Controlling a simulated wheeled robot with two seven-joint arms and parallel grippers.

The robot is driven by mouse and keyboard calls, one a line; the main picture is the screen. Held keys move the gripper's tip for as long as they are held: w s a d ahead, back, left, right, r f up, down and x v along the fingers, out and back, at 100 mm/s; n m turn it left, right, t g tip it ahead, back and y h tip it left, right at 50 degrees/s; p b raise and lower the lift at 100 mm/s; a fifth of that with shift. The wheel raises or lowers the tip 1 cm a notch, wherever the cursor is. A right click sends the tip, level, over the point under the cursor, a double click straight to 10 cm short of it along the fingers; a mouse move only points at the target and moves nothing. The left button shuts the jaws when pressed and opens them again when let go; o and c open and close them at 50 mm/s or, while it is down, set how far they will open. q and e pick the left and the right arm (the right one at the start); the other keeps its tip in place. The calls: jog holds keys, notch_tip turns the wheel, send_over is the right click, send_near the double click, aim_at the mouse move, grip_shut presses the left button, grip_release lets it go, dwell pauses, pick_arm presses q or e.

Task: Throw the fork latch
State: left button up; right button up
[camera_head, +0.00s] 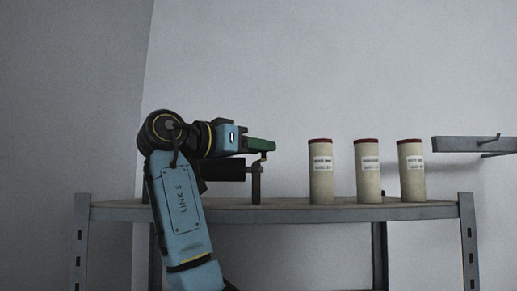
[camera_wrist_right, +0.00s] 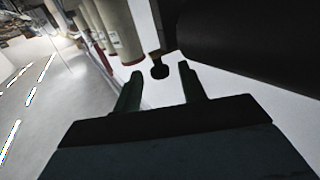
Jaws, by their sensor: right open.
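A dark upright post (camera_head: 256,184) with a small bent top piece (camera_head: 264,157) stands on the shelf. It may be the fork latch, but I cannot tell for certain. My right gripper (camera_head: 270,146) is above the top of this post, its arm coming up in front of the shelf. In the right wrist view the gripper (camera_wrist_right: 160,75) is open and empty. A dark rounded knob (camera_wrist_right: 160,70) shows between and just beyond its fingertips, with no clear contact. A dark cylinder (camera_head: 224,170) lies level beside the post, partly behind my arm. My left gripper is out of view.
Three pale canisters with red rims, left (camera_head: 320,180), middle (camera_head: 369,180) and right (camera_head: 412,180), stand right of the post on the grey metal shelf (camera_head: 300,215). A grey bracket (camera_head: 465,144) with a hook juts in at the right. The space above the canisters is clear.

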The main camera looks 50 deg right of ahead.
jog(key=b+v, duration=0.1)
jog(key=v, duration=1.1)
jog(key=shift+a+b, duration=0.3)
